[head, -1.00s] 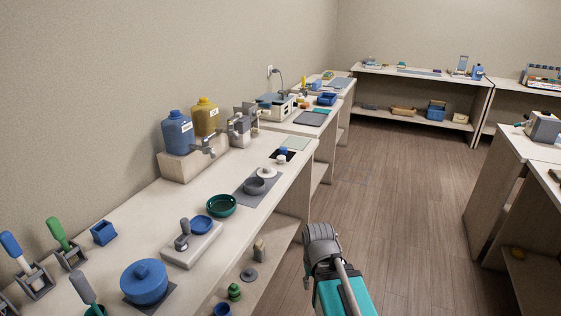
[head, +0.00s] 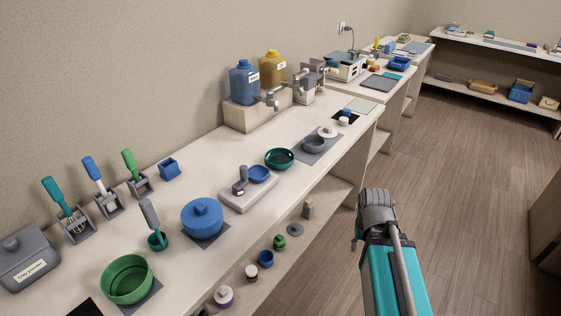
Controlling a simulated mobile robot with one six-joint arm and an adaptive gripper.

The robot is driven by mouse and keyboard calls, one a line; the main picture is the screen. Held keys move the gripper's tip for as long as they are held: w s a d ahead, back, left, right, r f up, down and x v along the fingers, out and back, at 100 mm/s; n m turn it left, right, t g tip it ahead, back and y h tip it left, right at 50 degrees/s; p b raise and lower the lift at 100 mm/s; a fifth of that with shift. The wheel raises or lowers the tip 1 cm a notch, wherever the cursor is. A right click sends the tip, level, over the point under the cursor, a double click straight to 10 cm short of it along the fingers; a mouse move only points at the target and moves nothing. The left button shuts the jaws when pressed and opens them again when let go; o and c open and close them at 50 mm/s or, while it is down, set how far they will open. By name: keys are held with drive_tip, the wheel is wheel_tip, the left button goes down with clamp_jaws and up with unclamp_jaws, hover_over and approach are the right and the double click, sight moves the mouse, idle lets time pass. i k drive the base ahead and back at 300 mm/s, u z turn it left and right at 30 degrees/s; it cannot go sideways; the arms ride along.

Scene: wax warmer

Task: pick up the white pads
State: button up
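I cannot make out any white pads for certain in the head view. A small white round piece (head: 343,121) sits on a black mat near the right end of the long counter, but it is too small to tell what it is. A white lid-like disc (head: 327,131) lies on a grey mat near it. My arm, teal with a grey joint, rises at the bottom right, in front of the counter's edge and over the floor. My gripper's fingers do not show.
The long counter (head: 185,145) holds a blue lidded pot (head: 203,217), a green bowl (head: 127,279), a dark green bowl (head: 279,158), and blue (head: 245,82) and yellow (head: 272,70) jugs. Its lower shelf holds small jars. Open wood floor (head: 470,215) lies to the right.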

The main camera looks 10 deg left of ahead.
sight(342, 121)
drive_tip(key=z, duration=0.2)
drive_tip(key=i, duration=1.95)
drive_tip(key=u, duration=0.35)
